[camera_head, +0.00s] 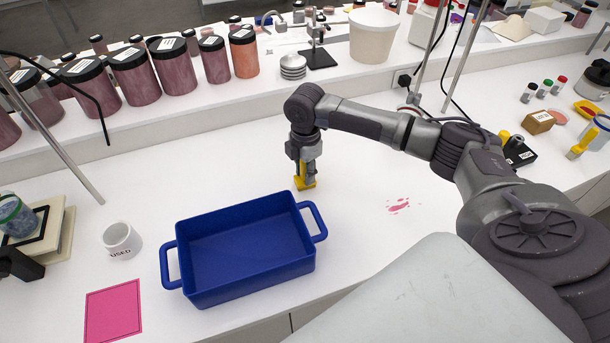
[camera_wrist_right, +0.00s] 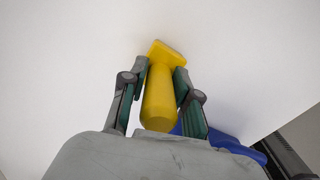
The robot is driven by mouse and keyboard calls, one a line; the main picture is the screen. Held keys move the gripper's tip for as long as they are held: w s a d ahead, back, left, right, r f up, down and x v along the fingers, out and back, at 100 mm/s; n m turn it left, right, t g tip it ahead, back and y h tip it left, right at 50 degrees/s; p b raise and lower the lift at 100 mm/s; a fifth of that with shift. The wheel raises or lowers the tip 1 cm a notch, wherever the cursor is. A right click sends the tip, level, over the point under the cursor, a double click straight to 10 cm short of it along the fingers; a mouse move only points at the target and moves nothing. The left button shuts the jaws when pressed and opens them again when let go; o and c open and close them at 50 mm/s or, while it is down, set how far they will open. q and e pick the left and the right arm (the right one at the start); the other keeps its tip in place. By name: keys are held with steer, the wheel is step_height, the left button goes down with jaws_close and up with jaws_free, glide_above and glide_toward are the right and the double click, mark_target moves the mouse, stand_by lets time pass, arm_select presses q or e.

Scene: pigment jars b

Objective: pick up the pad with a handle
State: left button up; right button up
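My right gripper (camera_head: 305,178) points down behind the blue tray, near the white tabletop. It is shut on a yellow tool (camera_wrist_right: 160,95) with a thick rounded handle and a wider flat end; the fingers press on both sides of the handle in the wrist view. The yellow flat end (camera_head: 305,185) also shows below the fingers in the head view. I cannot tell whether it touches the table. A black block with a yellow knob (camera_head: 518,153) stands at the right. It also looks like a pad with a handle. My left gripper is not in view.
The blue tray (camera_head: 185,278) with two side handles stands at the front. A white cup marked USED (camera_head: 122,241) and a pink sheet (camera_head: 113,312) lie left of it. Dark-lidded jars (camera_head: 173,68) line the back ledge. A pink stain (camera_head: 398,205) marks the table right.

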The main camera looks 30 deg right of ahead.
jaws_close()
steer(key=shift+r, duration=0.15)
